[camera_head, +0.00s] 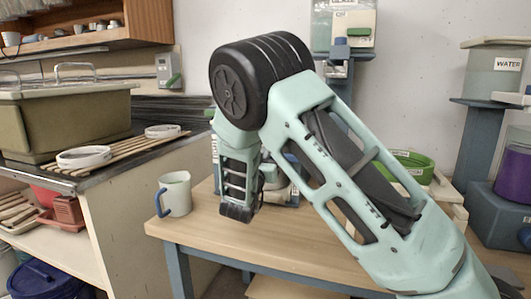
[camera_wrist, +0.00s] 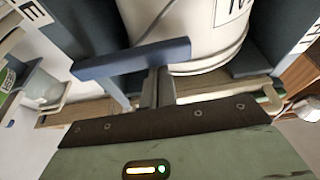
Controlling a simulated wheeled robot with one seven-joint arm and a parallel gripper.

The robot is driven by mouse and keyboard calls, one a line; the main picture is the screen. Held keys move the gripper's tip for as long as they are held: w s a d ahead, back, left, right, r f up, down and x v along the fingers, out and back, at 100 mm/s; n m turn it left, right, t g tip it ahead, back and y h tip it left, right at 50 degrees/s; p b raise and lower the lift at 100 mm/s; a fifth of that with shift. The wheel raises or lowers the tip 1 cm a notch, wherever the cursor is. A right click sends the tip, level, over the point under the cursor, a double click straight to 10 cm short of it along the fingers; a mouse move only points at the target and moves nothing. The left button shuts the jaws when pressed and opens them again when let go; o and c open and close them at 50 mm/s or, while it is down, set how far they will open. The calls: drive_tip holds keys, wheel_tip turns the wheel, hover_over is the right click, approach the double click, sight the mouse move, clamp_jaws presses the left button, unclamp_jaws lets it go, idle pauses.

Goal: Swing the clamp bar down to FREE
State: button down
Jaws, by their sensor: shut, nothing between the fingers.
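In the wrist view a blue bar (camera_wrist: 130,59) runs across the picture, slightly tilted, its right end higher. I take it to be the clamp bar. My gripper (camera_wrist: 158,80) is shut and empty, its fingertips close below the bar. I cannot tell whether they touch it. A white bucket (camera_wrist: 205,30) with a dark-lettered label and thin wire handle stands just behind. Only part of a lettered panel (camera_wrist: 20,12) shows at the upper left, with an E readable; the word FREE is not readable. In the head view my own arm hides the gripper and bar.
A wooden table (camera_head: 255,250) holds a white mug (camera_head: 174,194) with a blue handle, left of my arm. A WATER bucket (camera_head: 490,78) and purple container (camera_head: 513,175) stand right. A counter (camera_head: 105,158) lies left.

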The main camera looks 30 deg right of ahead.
drive_tip(key=shift+f+n+t+y, duration=0.3)
drive_tip(key=shift+n, duration=0.2)
drive_tip(key=s+f+n+y+p, duration=0.1)
drive_tip(key=f+n+y+p, duration=0.1)
drive_tip(key=n, duration=0.3)
drive_tip(key=s+d+f+n+t+y+p, duration=0.1)
drive_tip(key=f+n+y+p, duration=0.1)
drive_tip(key=n, duration=0.3)
drive_tip(key=s+d+f+n+t+y+p, duration=0.1)
drive_tip(key=f+n+p, duration=0.2)
drive_tip(key=n, duration=0.3)
drive_tip(key=shift+d+f+y, duration=0.1)
drive_tip(key=shift+f+y, duration=0.3)
drive_tip(key=shift+f, duration=0.2)
drive_tip(key=shift+s+d+f+n+g+y+p, duration=0.2)
drive_tip(key=shift+s+d+f+n+p, duration=0.25)
drive_tip(key=shift+n, duration=0.4)
drive_tip(key=shift+s+d+f+n+g+y+p, duration=0.1)
drive_tip(key=shift+s+d+n+g+y+p, duration=0.15)
drive_tip(key=shift+s+n+p, duration=0.5)
drive_tip(key=shift+s+d+f+n+g+y+p, duration=0.15)
drive_tip(key=shift+d+f+n+p, duration=0.2)
drive_tip(key=shift+n, duration=0.65)
drive_tip(key=shift+d, duration=0.1)
drive_tip(key=shift+s, duration=0.1)
